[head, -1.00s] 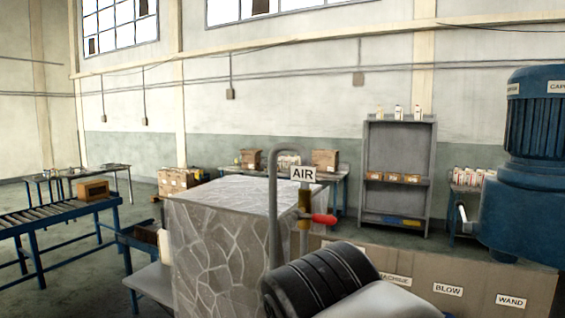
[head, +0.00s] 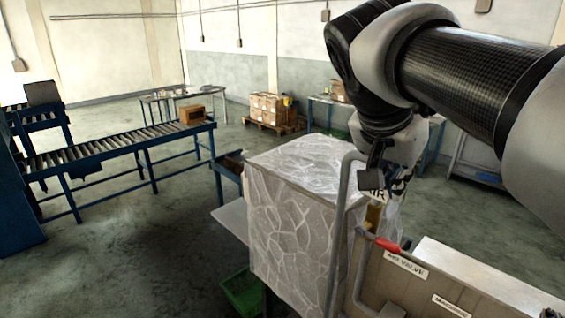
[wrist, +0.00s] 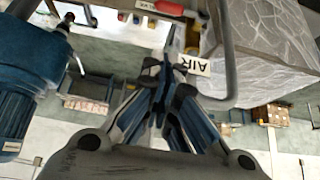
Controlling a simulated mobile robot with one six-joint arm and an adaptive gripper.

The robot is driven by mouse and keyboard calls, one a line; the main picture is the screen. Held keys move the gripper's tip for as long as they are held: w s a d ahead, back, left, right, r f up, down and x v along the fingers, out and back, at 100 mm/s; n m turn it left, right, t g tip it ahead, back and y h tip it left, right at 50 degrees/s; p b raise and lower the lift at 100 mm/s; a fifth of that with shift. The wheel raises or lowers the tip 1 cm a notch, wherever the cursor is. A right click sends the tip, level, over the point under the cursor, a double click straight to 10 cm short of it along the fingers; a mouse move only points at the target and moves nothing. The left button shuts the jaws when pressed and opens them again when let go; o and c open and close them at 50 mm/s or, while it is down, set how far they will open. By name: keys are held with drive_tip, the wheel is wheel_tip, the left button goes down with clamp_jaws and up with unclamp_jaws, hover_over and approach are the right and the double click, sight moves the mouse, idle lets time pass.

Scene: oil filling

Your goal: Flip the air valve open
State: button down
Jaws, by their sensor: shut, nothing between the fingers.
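The air valve's red handle (head: 387,244) sticks out to the right of its brass-coloured body (head: 373,215), below the AIR sign (head: 377,195). In the head view my gripper (head: 371,180) is above the valve and partly covers the sign. In the wrist view the fingertips of my gripper (wrist: 160,66) are together and empty, beside the upside-down AIR sign (wrist: 193,65).
A bent grey pipe (head: 342,205) stands left of the valve, close to my gripper. A stone-patterned block (head: 285,215) is behind it. An AIR VALVE label (head: 406,263) is on the panel below the handle. A roller conveyor (head: 110,150) stands at the left.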

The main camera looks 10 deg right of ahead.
idle(0.3)
hover_over(390, 242)
drive_tip(key=f, duration=0.8)
drive_tip(key=shift+w+d, duration=0.2)
drive_tip(key=shift+d, duration=0.1)
wheel_tip(390, 242, down, 3)
drive_tip(key=shift+a+r, duration=0.1)
drive_tip(key=shift+r, duration=0.1)
drive_tip(key=shift+s+a+f, duration=0.15)
drive_tip(key=shift+s+f, duration=0.05)
drive_tip(key=shift+f, duration=0.6)
